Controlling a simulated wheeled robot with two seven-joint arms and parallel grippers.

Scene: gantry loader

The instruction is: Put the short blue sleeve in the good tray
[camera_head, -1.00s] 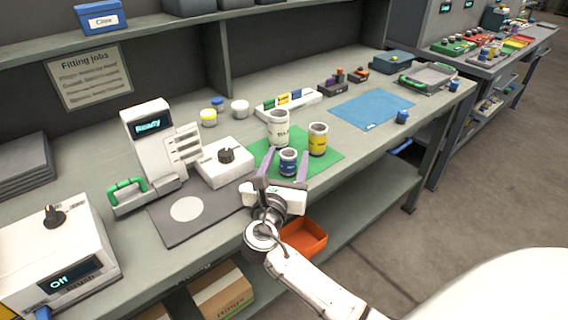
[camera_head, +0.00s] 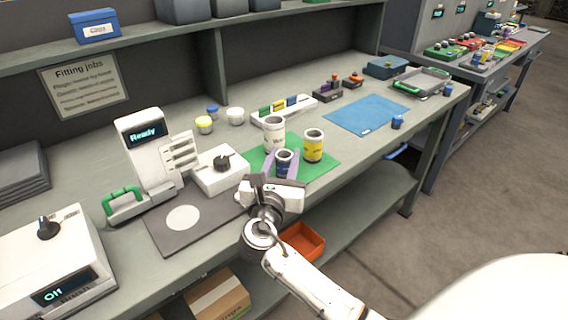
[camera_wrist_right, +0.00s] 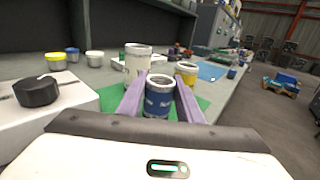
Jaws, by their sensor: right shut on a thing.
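The short blue sleeve (camera_head: 284,160) stands upright on or just above the green mat (camera_head: 324,166); I cannot tell if its base touches. My right gripper (camera_head: 282,166) is shut on it, one finger on each side. In the right wrist view the sleeve (camera_wrist_right: 160,101) sits between the purple fingers (camera_wrist_right: 160,92), its lower part hidden by the gripper body. A grey tray with green handles (camera_head: 421,82) lies at the far right end of the bench; no label on it is readable. My left gripper is not in view.
A taller white sleeve (camera_head: 274,134) stands close behind the blue one, and a yellow sleeve (camera_head: 313,147) to its right. A blue mat (camera_head: 366,115) lies between the green mat and the tray. A small blue part (camera_head: 397,122) stands near the front edge.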

